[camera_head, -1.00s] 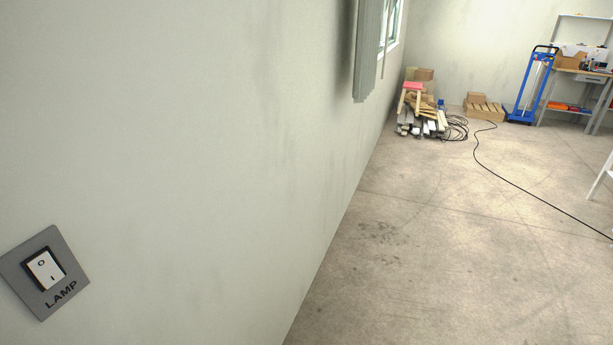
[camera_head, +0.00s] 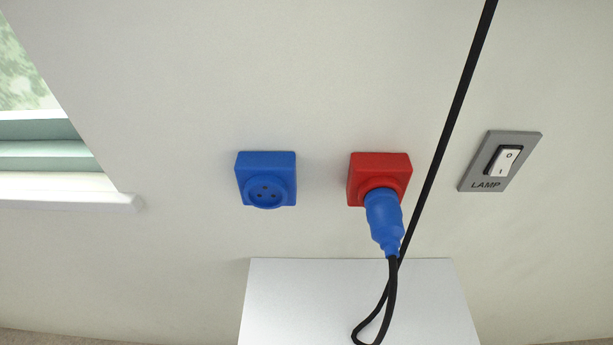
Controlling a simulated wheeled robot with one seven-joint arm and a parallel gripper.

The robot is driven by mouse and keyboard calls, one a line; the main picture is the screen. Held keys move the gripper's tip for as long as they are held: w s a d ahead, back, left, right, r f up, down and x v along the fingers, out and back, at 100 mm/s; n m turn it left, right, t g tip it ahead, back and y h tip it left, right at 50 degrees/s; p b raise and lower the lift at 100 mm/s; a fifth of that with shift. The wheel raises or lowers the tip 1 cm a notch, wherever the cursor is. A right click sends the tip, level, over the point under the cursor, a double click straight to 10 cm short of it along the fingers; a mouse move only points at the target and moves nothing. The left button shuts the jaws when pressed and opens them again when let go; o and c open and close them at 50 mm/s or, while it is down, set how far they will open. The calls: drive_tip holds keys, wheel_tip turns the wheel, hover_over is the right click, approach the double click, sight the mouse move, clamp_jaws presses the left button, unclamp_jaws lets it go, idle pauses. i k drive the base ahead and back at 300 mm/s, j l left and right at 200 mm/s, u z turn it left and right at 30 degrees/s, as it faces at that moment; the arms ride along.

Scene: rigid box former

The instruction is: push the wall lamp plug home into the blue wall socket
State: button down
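The blue wall socket (camera_head: 266,163) is on the wall left of centre, its round face empty with the contact holes showing. To its right is a red wall socket (camera_head: 380,163). A blue plug (camera_head: 384,222) sits at the red socket's face, with its black cord (camera_head: 392,280) hanging down from it. Whether this plug is fully seated cannot be told. My gripper is not in view.
A grey plate with a white LAMP switch (camera_head: 503,161) is on the wall at the right. A white flat surface (camera_head: 300,300) lies below the sockets, with the cord looping over it. Another stretch of black cable (camera_head: 462,95) runs up past the red socket. A window sill (camera_head: 70,190) juts out at left.

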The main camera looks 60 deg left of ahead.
sight(384, 213)
drive_tip(key=u, duration=1)
